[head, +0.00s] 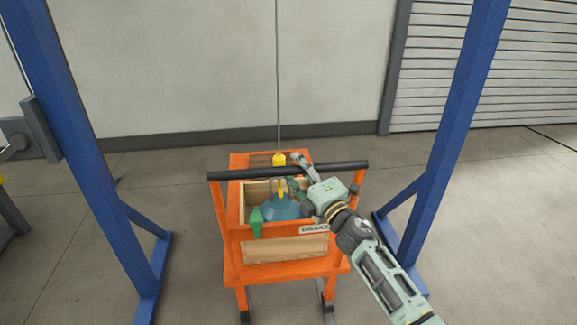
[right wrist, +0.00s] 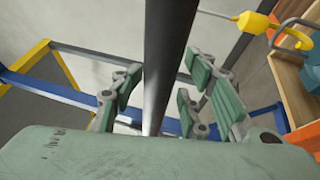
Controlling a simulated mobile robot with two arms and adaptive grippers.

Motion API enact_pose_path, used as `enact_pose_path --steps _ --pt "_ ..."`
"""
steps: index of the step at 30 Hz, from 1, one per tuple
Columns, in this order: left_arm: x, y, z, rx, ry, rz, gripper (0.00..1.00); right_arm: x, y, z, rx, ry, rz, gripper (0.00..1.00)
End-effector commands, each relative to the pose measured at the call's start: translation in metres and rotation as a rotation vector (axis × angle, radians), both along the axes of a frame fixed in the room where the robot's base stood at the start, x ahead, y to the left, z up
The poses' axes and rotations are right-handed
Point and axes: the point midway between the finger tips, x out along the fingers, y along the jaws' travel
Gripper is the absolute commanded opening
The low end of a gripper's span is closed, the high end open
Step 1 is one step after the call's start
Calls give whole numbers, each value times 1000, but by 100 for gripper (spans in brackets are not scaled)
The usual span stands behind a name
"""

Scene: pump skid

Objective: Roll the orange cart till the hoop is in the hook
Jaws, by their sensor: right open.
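The orange cart (head: 240,262) stands between two blue posts, with a black push bar (head: 250,173) across its near side. A yellow hook block (head: 279,159) hangs on a cable just beyond the bar. My left gripper is out of view.
Blue gantry posts stand left (head: 70,110) and right (head: 459,120) of the cart, with braced feet on the floor. A wall (head: 190,70) and a roller shutter (head: 480,75) are behind. The floor between cart and posts is clear.

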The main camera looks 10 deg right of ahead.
Motion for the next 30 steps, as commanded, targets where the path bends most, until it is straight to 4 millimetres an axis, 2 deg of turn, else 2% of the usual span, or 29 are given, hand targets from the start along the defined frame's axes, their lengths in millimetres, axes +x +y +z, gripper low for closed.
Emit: enact_pose_path --steps 5,12,18,23,30 --pt "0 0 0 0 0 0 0 -16 -3 -5 -1 1 1 40" --pt "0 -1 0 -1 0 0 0 -62 -11 -16 1 3 3 40" --pt "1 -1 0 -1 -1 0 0 -88 -16 -20 2 1 5 40" --pt "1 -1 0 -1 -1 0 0 -95 -17 -21 1 0 6 40" --pt "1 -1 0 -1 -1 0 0 -95 -17 -21 1 0 6 40"
